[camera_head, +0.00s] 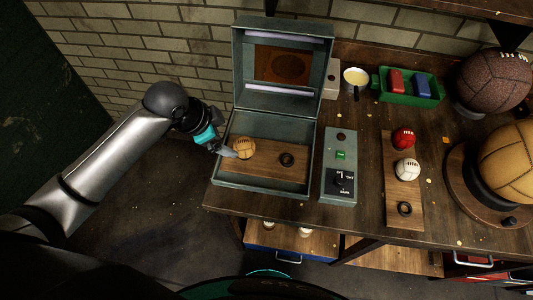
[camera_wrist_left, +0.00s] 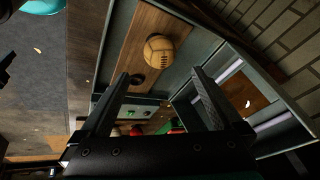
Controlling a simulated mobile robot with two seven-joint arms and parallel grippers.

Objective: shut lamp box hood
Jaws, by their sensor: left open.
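The lamp box (camera_head: 262,187) is a grey-green case on the workbench's left end. Its hood (camera_head: 237,70) stands raised at the back, with two pale lamp strips and a brown panel inside. In the box, a small tan leather ball (camera_head: 243,147) and a dark ring (camera_head: 287,159) sit on a wooden board. My left gripper (camera_head: 228,152) is at the box's left side, close to the ball; whether it touches anything is unclear. In the left wrist view, my left gripper (camera_wrist_left: 161,78) is open and empty, with the ball (camera_wrist_left: 158,50) beyond its fingers and the raised hood (camera_wrist_left: 245,95) to the right.
A control box (camera_head: 340,165) with a green button and a dial stands right of the lamp box. Beyond it are a board (camera_head: 404,190) with red and white balls, a green tray (camera_head: 408,98), a cup (camera_head: 356,77) and large balls. A brick wall is behind.

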